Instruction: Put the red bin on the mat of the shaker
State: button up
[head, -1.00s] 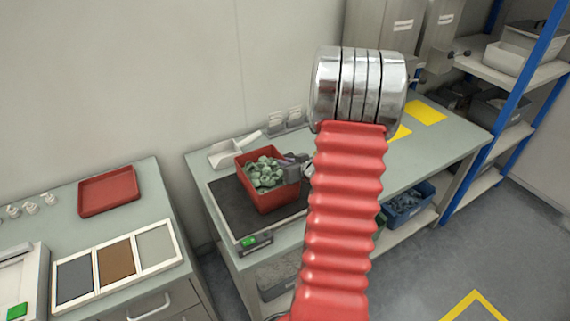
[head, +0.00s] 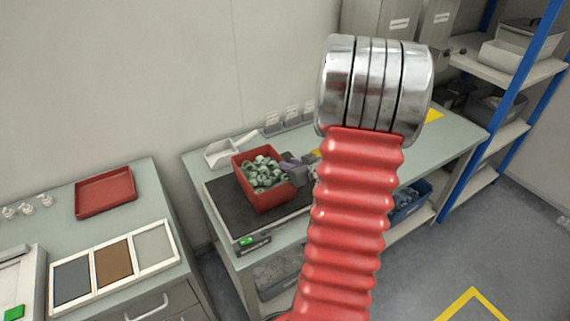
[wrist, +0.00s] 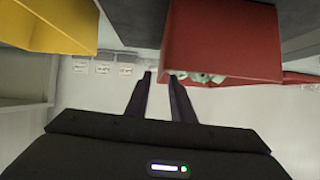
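The red bin (head: 262,195), full of green caps (head: 262,172), stands upright on the dark mat (head: 226,203) of the shaker (head: 252,240). It appears to rest on the mat, though its underside is hidden. My gripper (head: 293,166) is at the bin's right rim in the head view, partly hidden by my arm. In the wrist view, the fingers of my gripper (wrist: 161,74) are apart with a gap between them, close to the edge of the red bin (wrist: 225,40). I see no firm hold on the rim.
A white scoop (head: 232,149) lies behind the shaker, with small labelled holders (head: 290,118) by the wall. On the left bench are a red tray (head: 105,192) and a three-part colour panel (head: 114,262). A blue bin (head: 408,200) is on the lower shelf.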

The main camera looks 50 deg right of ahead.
jog(key=v, duration=0.6)
jog(key=shift+s, duration=0.2)
dwell(0.5)
jog(key=shift+r, duration=0.1)
jog(key=w+a+r+g+h, duration=0.3)
jog(key=w+a+r, duration=0.2)
jog(key=a+r, duration=0.75)
jog(key=s+a+n+g+y, duration=0.1)
jog(key=s+a, duration=0.3)
jog(key=a, duration=0.5)
jog(key=s+a+n+g+y, duration=0.1)
jog(key=s+a+y, duration=0.2)
jog(key=a, duration=0.5)
jog(key=s+a+r+n+g+y, duration=0.1)
jog(key=s+a+y, duration=0.1)
jog(key=s+a, duration=0.3)
jog(key=a, duration=0.4)
jog(key=shift+a+n, duration=0.35)
jog(key=shift+n, duration=0.05)
jog(key=shift+d+r, duration=0.1)
